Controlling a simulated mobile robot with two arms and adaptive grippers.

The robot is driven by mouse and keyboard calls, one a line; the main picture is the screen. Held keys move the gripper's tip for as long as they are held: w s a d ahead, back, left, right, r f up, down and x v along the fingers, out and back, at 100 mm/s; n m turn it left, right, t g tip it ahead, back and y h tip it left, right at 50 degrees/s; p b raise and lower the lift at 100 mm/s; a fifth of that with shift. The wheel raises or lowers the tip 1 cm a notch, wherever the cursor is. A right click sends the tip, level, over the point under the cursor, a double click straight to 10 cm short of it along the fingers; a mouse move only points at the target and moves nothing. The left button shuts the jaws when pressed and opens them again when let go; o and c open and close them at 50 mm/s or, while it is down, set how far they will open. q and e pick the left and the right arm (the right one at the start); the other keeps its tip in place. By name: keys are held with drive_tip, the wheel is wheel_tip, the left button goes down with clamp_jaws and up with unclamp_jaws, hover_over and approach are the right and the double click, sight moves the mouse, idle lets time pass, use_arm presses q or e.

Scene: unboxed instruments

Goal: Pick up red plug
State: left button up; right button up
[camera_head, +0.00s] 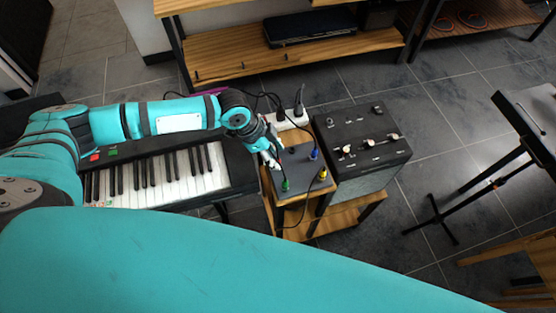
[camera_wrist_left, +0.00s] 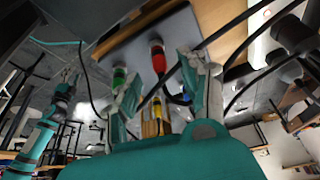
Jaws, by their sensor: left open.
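The red plug (camera_wrist_left: 158,60) stands in the grey box top in the left wrist view, between and beyond the fingertips of my left gripper (camera_wrist_left: 162,72). The fingers are spread with nothing held. In the head view my left gripper (camera_head: 271,160) is over the box's left edge, and I cannot make out the red plug there. A green plug (camera_wrist_left: 119,77) is left of the red one. A yellow plug (camera_wrist_left: 157,108) and a partly hidden blue plug (camera_wrist_left: 181,98) show lower down. My right gripper (camera_wrist_left: 68,80) seems to show small at the left; its jaws are unclear.
The grey box (camera_head: 300,176) sits on a small wooden stand (camera_head: 345,217) beside a black mixer-like unit (camera_head: 362,140). A keyboard (camera_head: 160,176) lies to the left under my left arm. Black cables (camera_head: 265,98) run from a white power strip (camera_head: 287,121) behind.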

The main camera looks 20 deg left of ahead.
sight(278, 160)
use_arm(q)
drive_tip(key=x, duration=0.4)
drive_tip(key=shift+p, duration=0.4)
clamp_jaws()
